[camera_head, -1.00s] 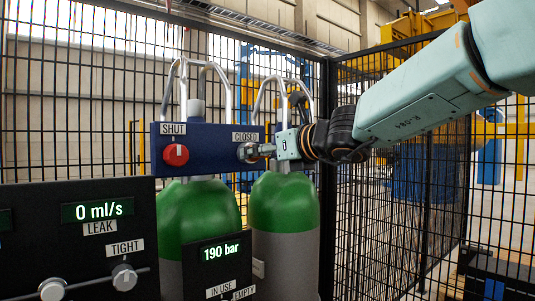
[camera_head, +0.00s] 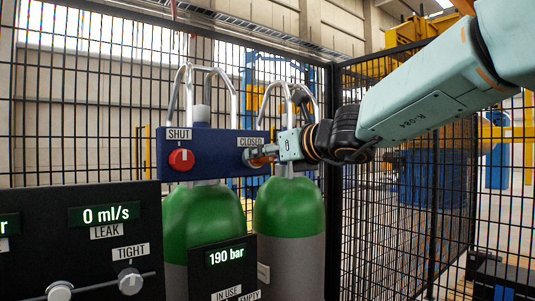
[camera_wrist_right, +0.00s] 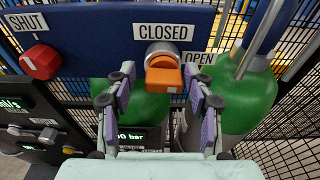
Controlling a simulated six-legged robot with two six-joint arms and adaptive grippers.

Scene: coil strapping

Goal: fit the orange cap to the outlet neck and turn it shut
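The orange cap (camera_wrist_right: 163,75) sits at the front of the grey round outlet neck (camera_wrist_right: 161,50), under the CLOSED label on the blue panel. In the head view the cap (camera_head: 262,160) shows as a small orange patch beside the neck (camera_head: 248,157), partly hidden by my right gripper (camera_head: 268,153). In the right wrist view my right gripper (camera_wrist_right: 160,88) is open. Its purple-padded fingers stand left and right of the cap, with gaps between pads and cap. My left gripper is not in view.
A red knob (camera_head: 181,159) under SHUT is left on the blue panel (camera_head: 216,146). Green-topped cylinders (camera_head: 288,208) stand below. Black panels (camera_head: 76,239) with displays reading 0 ml/s and 190 bar stand in front. Wire mesh fence (camera_head: 400,230) closes the back and right.

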